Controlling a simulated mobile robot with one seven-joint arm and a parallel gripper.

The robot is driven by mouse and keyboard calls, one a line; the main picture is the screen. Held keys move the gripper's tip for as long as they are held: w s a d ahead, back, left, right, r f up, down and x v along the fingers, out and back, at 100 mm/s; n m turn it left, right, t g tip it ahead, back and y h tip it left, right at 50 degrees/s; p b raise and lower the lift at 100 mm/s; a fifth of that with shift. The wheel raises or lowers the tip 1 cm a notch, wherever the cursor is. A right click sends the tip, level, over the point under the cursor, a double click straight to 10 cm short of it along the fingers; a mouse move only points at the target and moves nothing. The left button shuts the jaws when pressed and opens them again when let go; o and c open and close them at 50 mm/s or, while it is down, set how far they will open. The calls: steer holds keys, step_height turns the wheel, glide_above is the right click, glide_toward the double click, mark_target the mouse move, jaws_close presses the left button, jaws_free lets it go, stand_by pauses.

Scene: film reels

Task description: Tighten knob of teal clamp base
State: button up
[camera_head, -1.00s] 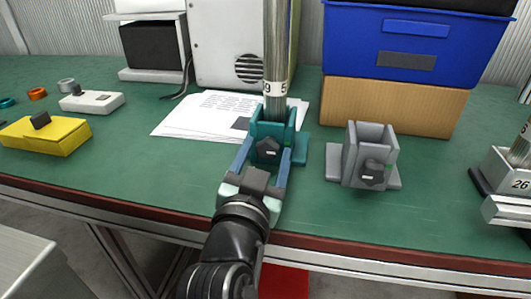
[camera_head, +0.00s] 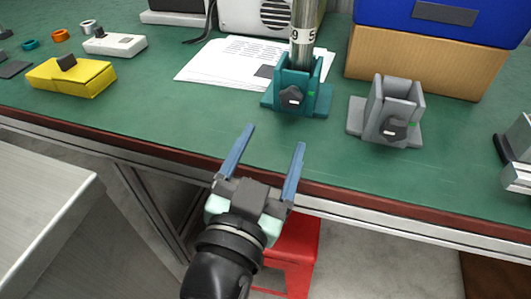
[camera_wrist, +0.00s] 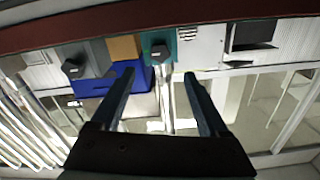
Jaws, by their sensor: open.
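The teal clamp base (camera_head: 312,104) stands on the green table with a metal post (camera_head: 304,30) upright in it. Its dark knob (camera_head: 291,97) faces the table's front edge and has a white mark. A small green spot shows beside the knob. In the wrist view the teal clamp base (camera_wrist: 171,38) and its knob (camera_wrist: 161,53) appear beyond the fingers, near the top. My gripper (camera_head: 275,138) is open and empty, at the table's front edge, apart from the clamp base and below it in the head view. It also shows in the wrist view (camera_wrist: 158,74).
A grey clamp base (camera_head: 383,112) with a similar knob stands to the right, without a post. Papers (camera_head: 215,62) lie behind left; a yellow box (camera_head: 72,78) is further left. A cardboard box (camera_head: 425,68) stands behind. A red stool (camera_head: 295,245) is below the table.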

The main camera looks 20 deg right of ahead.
steer(key=shift+v, duration=1.15)
steer(key=w+a+r+n+t+y+p, duration=0.1)
steer(key=w+a+r+n+t+y, duration=0.15)
steer(key=r, duration=0.65)
steer(key=w+a+r+n+t+y+p, duration=0.15)
steer(key=r+t, duration=0.25)
steer(key=r, duration=0.6)
steer(key=s+a+r+n+t+y, duration=0.2)
steer(key=s+r+n+t+y, duration=0.1)
steer(key=r, duration=0.6)
steer(key=s+a+r+n+t+y, duration=0.2)
steer(key=s+a+r+t+y, duration=0.1)
steer(key=r, duration=0.5)
step_height(320, 180, up, 38)
steer(key=p, duration=3.8)
steer(key=shift+w+f+p, duration=0.2)
steer(key=shift+w+p, duration=0.15)
steer(key=shift+p, duration=0.05)
